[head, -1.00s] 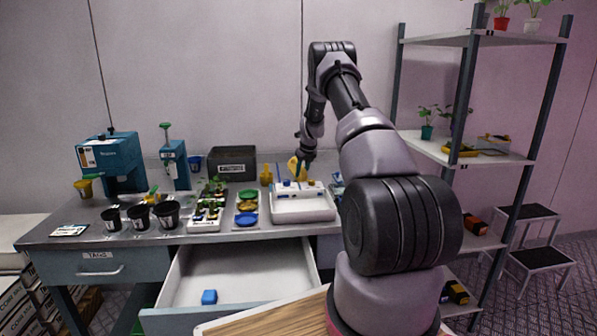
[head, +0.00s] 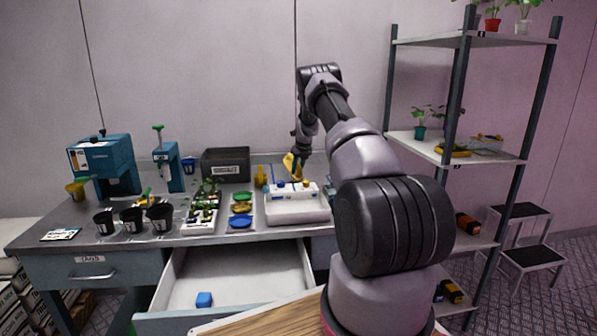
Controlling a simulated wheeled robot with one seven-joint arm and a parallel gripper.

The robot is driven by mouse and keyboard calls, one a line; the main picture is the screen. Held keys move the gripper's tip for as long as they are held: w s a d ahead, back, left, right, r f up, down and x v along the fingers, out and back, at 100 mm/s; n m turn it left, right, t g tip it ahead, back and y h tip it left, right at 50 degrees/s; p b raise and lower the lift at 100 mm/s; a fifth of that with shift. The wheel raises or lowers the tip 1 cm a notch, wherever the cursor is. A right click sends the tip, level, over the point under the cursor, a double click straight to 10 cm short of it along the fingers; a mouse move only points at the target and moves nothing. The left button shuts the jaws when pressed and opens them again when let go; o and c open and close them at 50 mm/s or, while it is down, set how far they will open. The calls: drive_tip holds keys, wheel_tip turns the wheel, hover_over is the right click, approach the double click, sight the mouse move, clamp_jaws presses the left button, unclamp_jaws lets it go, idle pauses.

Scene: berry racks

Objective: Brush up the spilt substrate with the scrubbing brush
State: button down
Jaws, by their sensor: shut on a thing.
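My gripper (head: 299,167) is at the back of the workbench, above the rear part of a white tray (head: 297,216). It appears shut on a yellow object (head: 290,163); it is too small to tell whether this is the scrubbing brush. Small blue and yellow items show at the tray's back edge, below the gripper. I cannot make out the spilt substrate. Contact between the yellow object and the tray cannot be told.
Black pots (head: 132,221), a plant tray (head: 201,217) and coloured dishes (head: 241,208) crowd the bench left of the white tray. An open drawer (head: 240,270) with a blue block (head: 204,299) juts out in front. A shelf rack (head: 458,148) stands right.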

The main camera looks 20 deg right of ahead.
drive_tip(key=shift+w+d+f, duration=0.1)
drive_tip(key=shift+w+d, duration=0.15)
drive_tip(key=shift+w, duration=0.55)
drive_tip(key=shift+w+d+f, duration=0.1)
drive_tip(key=shift+w+d, duration=0.1)
drive_tip(key=shift+w, duration=0.6)
drive_tip(key=shift+w+d, duration=0.25)
drive_tip(key=shift+w, duration=0.55)
drive_tip(key=shift+s+d, duration=0.25)
drive_tip(key=shift+d, duration=0.5)
drive_tip(key=shift+s+d, duration=0.2)
drive_tip(key=shift+d, duration=0.5)
drive_tip(key=shift+s+a+r, duration=0.15)
drive_tip(key=shift+s+a, duration=0.1)
drive_tip(key=shift+s, duration=0.65)
drive_tip(key=shift+s+a+r, duration=0.1)
drive_tip(key=shift+s+a, duration=0.15)
drive_tip(key=shift+s, duration=0.6)
drive_tip(key=shift+s+a+f, duration=0.1)
drive_tip(key=shift+s+a, duration=0.2)
drive_tip(key=shift+s, duration=0.7)
drive_tip(key=shift+s+a+f, duration=0.1)
drive_tip(key=shift+s+a, duration=0.2)
drive_tip(key=shift+s, duration=0.75)
drive_tip(key=shift+s+a, duration=0.3)
drive_tip(key=shift+s, duration=0.7)
wheel_tip(320, 180, up, 6)
drive_tip(key=shift+r, duration=0.15)
wheel_tip(320, 180, up, 3)
drive_tip(key=shift+f, duration=0.1)
